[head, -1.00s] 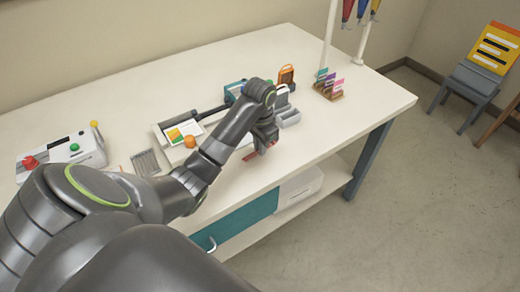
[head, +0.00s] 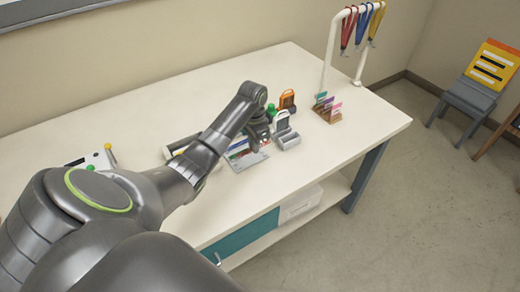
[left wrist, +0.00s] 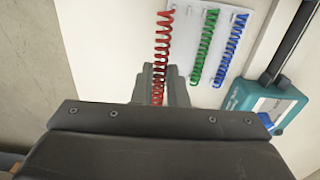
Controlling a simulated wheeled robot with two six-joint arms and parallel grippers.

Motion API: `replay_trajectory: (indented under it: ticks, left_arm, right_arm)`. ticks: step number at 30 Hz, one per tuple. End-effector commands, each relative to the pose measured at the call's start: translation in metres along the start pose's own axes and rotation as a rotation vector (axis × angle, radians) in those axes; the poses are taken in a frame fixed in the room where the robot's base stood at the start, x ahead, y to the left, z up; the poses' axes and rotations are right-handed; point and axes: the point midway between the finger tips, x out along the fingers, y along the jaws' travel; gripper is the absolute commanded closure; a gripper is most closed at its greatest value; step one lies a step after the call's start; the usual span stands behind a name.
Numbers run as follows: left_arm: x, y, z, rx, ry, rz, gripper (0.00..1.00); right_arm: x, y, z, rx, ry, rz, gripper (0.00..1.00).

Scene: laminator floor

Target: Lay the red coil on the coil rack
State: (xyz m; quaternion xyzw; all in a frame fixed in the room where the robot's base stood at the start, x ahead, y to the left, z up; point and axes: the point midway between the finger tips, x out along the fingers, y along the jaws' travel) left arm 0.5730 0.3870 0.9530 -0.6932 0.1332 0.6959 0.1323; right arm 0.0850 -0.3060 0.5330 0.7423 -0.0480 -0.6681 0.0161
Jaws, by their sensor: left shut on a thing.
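My left gripper (head: 258,142) is over the right part of the table, at the coil rack. In the left wrist view my left gripper (left wrist: 158,90) is shut on the lower end of the red coil (left wrist: 164,38). The coil points away from the jaws, along the left side of the pale coil rack (left wrist: 184,52). A green coil (left wrist: 204,48) and a blue coil (left wrist: 231,50) lie side by side on the rack. I cannot tell whether the red coil touches the rack. The rack (head: 250,159) is partly hidden by my gripper in the head view. My right gripper is not in view.
A teal machine (left wrist: 262,100) stands right of the rack in the left wrist view. A grey holder (head: 287,138), an orange item (head: 287,100) and a card stand (head: 327,108) are close by. Lanyards (head: 362,25) hang behind. The table's front right (head: 340,140) is clear.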

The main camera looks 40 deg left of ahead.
Motion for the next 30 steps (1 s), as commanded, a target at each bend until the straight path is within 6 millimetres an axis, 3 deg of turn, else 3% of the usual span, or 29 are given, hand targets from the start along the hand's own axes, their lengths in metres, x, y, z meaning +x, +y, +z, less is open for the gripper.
replay_trajectory:
  ticks: [3, 7, 14, 30]
  left_arm:
    - [0.002, -0.016, 0.0, 0.008, 0.001, -0.001, 1.0]
    - [0.006, -0.024, 0.0, 0.014, 0.002, 0.0, 1.0]
    - [0.013, -0.025, 0.0, 0.015, 0.003, -0.001, 1.0]
    - [0.046, -0.025, 0.0, 0.015, 0.003, -0.003, 1.0]
  right_arm:
    - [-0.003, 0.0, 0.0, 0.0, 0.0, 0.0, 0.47]
    - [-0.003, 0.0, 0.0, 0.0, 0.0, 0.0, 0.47]
    - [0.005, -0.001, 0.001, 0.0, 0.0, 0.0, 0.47]
    - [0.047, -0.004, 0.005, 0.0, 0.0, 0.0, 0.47]
